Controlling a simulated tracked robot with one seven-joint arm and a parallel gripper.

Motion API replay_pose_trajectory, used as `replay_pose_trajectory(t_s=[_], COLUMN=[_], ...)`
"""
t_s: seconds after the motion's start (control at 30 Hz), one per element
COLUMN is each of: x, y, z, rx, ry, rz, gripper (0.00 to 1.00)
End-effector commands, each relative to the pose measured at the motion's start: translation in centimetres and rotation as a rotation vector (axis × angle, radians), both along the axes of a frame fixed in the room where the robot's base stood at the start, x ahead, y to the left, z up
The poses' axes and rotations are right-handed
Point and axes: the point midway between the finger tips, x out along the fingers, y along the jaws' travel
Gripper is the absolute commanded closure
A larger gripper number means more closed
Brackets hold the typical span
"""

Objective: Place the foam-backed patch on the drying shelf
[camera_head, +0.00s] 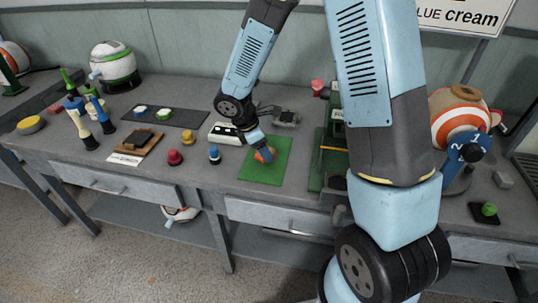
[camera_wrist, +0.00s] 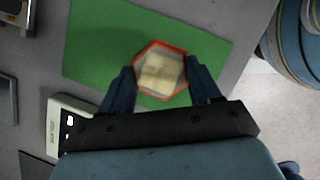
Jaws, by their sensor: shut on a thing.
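My gripper (camera_wrist: 160,70) is shut on the foam-backed patch (camera_wrist: 158,82), a hexagonal piece with a red-orange rim and pale cream foam blocks inside. A finger is on each side of it. In the head view the patch is a small orange shape (camera_head: 265,155) under my gripper, over the green mat (camera_head: 263,173). The mat also fills much of the wrist view (camera_wrist: 90,50). I cannot tell whether the patch touches the mat. I cannot tell for sure which surface is the drying shelf; a lower shelf (camera_head: 140,212) runs under the bench.
A white device (camera_head: 225,133) stands left of the mat, with a blue knob (camera_head: 214,155) and a red knob (camera_head: 175,157) nearby. A green press (camera_head: 333,150) stands to the right, partly behind my arm. An orange-and-white round vessel (camera_head: 458,125) is further right.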

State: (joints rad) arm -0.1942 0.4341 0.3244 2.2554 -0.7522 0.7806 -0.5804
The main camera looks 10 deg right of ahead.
Motion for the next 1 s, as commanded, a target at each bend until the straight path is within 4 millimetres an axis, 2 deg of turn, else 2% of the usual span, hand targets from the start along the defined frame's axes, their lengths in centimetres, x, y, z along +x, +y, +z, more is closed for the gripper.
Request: replay_pose_trajectory(t_s=[0.3, 1.0], x=[0.3, 0.2], y=[0.0, 0.0], z=[-3.3, -4.7], rx=[0.000, 0.003], ry=[0.003, 0.005], rz=[0.000, -0.001], gripper=[0.66, 0.66])
